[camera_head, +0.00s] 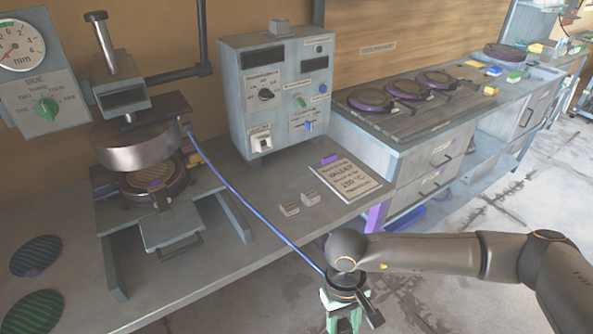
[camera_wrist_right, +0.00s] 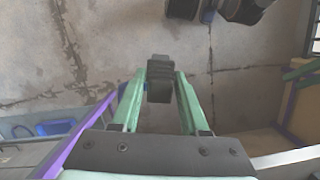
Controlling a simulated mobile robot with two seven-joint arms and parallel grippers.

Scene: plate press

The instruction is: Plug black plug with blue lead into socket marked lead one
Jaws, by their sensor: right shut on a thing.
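My right gripper (camera_head: 345,322) hangs beyond the front edge of the bench, over the floor. In the right wrist view its green fingers (camera_wrist_right: 160,82) are shut on a dark block, the black plug (camera_wrist_right: 159,70). The blue lead (camera_head: 250,207) runs from the press head down across the bench to this gripper. In the head view the plug is hidden by the wrist. The grey control box (camera_head: 262,100) stands on the bench with knobs, switches and small labels. I cannot read which label, if any, marks lead one. My left gripper is not in view.
The press (camera_head: 135,150) stands on the left of the bench. Two small grey blocks (camera_head: 300,203) and a printed card (camera_head: 342,184) lie in front of the control box. Several round plates (camera_head: 405,88) sit on the counter at the right. The bench (camera_head: 215,275) is clear at the front.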

